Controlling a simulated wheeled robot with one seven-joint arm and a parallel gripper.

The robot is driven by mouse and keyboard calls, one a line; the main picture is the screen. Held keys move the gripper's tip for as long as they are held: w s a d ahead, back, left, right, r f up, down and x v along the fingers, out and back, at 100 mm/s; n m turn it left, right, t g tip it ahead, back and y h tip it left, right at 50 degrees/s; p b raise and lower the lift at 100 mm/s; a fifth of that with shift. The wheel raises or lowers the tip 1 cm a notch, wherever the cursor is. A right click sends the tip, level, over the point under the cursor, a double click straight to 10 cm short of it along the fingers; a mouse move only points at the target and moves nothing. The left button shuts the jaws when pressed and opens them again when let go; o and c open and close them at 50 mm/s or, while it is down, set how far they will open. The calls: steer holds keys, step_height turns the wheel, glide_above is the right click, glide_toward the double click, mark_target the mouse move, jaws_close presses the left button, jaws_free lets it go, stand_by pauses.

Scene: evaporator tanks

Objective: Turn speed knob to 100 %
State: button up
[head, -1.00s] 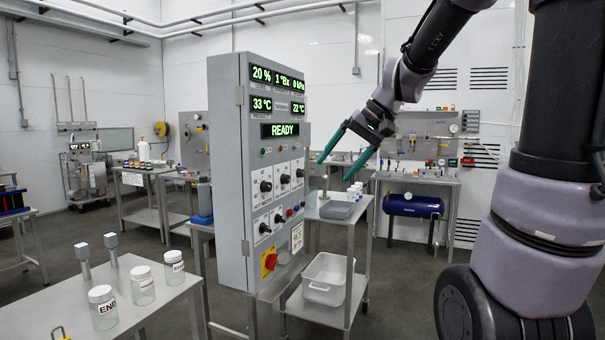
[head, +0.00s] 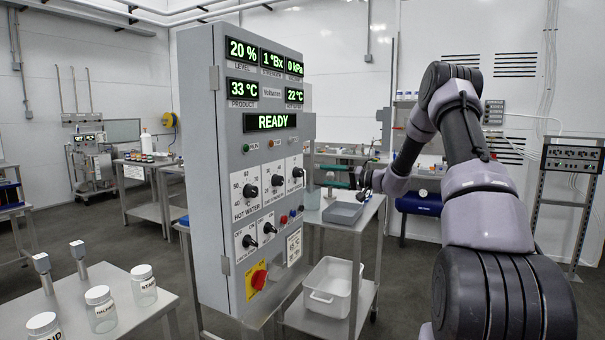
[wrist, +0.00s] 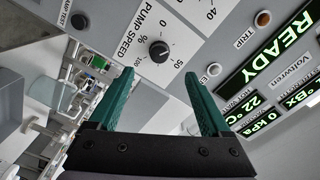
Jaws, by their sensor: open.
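The pump speed knob (wrist: 159,51) is a round black knob on the grey panel in the wrist view. Its white plate reads "PUMP SPEED %", with 0, 50 and 100 around the knob. The knob's pointer is too small to read surely. My gripper (wrist: 160,74) has two green fingers spread apart with nothing between them; the knob shows just beyond the gap between the tips. In the head view my gripper (head: 338,177) is beside the control panel's right side. There, the labels of the right-hand knobs are too small to read.
The control cabinet (head: 205,150) shows READY, 20 % level and 33 °C product. A jar table (head: 120,330) is front left.

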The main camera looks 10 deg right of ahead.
mark_target(302, 173)
steer(key=x, duration=1)
steer(key=shift+w+a, duration=0.2)
steer(key=shift+w, duration=0.1)
steer(key=shift+c, duration=0.4)
jaws_close()
